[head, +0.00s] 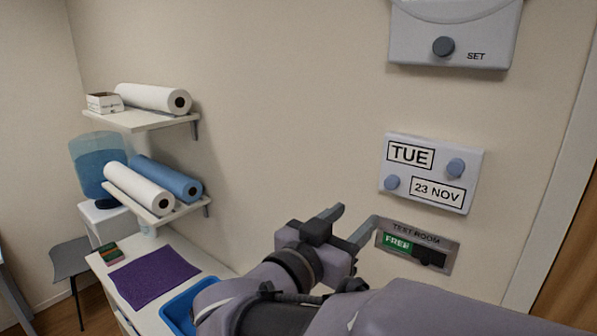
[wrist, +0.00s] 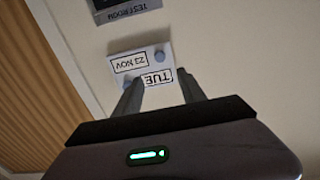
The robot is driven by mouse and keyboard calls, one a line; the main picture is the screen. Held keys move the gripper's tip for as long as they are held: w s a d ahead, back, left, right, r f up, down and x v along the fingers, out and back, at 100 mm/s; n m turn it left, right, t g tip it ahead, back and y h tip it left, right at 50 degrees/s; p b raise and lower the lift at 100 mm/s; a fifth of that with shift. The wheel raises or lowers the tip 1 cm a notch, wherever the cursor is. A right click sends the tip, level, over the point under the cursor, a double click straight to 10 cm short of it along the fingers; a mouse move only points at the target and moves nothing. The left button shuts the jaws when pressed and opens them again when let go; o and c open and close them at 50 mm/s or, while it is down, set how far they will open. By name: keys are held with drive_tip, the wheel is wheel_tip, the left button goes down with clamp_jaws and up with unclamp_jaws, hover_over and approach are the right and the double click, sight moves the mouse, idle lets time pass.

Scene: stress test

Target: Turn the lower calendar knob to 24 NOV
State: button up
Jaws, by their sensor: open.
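The calendar (head: 433,172) is a pale box on the wall, reading TUE above and 23 NOV below. Its lower knob (head: 391,183) is a blue-grey disc left of the 23 NOV window. Its upper knob (head: 455,167) sits right of TUE. My gripper (head: 352,221) is open and empty, below and left of the calendar in the head view. In the wrist view the calendar (wrist: 143,66) appears upside down beyond the fingers of my gripper (wrist: 162,90). One knob (wrist: 160,56) shows clearly there beside 23 NOV.
A panel (head: 455,30) with a SET knob is above. Shelves with rolls (head: 153,97) stand at the left. A door (head: 567,270) is at right.

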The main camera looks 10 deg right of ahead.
sight(389, 185)
drive_tip(key=p+x, duration=0.1)
drive_tip(key=x, duration=1.4)
drive_tip(key=shift+w+d+f, duration=0.1)
drive_tip(key=shift+d, duration=0.05)
clamp_jaws()
